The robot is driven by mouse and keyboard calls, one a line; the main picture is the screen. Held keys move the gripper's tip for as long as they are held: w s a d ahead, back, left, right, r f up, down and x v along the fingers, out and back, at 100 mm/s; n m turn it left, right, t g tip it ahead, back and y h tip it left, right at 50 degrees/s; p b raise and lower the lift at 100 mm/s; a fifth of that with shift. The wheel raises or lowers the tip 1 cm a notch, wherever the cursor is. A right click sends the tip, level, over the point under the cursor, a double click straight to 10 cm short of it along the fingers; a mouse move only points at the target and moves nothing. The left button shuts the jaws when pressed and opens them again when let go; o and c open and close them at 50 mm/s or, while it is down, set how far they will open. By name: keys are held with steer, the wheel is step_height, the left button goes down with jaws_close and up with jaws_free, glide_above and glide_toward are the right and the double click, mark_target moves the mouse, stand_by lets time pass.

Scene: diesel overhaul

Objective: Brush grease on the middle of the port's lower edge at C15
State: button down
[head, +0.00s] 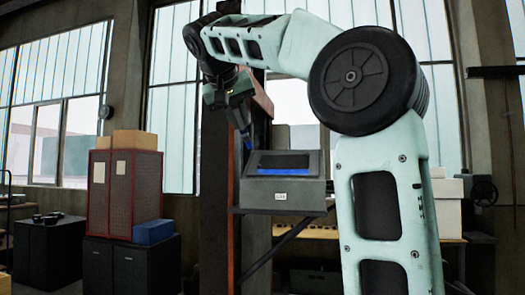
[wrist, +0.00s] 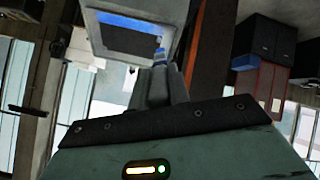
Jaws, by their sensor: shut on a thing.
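A grey box with a dark rectangular port (head: 283,161) stands on a bracket in the middle of the head view. A blue strip (head: 284,171) runs along the port's lower edge inside, and a small white label (head: 280,196), too small to read surely, is on the front below. My gripper (head: 241,117) is up and left of the box, pointing down, shut on a slim brush (head: 248,144) with a blue end. In the wrist view the brush's blue end (wrist: 160,54) overlaps the grey frame of the port (wrist: 133,42). I cannot tell whether it touches.
A brown post (head: 214,190) stands just left of the box. A red cabinet (head: 122,190) with cardboard boxes on top and a blue box (head: 153,231) beside it are at the left. A workbench (head: 445,240) lies behind at the right.

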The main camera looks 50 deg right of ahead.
steer(key=w+d+f+b, duration=0.1)
steer(key=d+f+b, duration=0.3)
steer(key=f, duration=0.2)
steer(key=shift+w, duration=0.35)
steer(key=shift+b+x, duration=0.6)
steer(key=shift+x, duration=0.2)
stand_by(0.8)
steer(key=shift+a+f, duration=0.1)
steer(key=shift+s+d+b, duration=0.7)
steer(key=shift+s+d, duration=0.05)
steer(key=shift+s, duration=1.2)
steer(key=w, duration=0.2)
steer(key=w+a+p, duration=0.1)
steer(key=shift+w+a, duration=0.25)
steer(key=shift+w, duration=0.15)
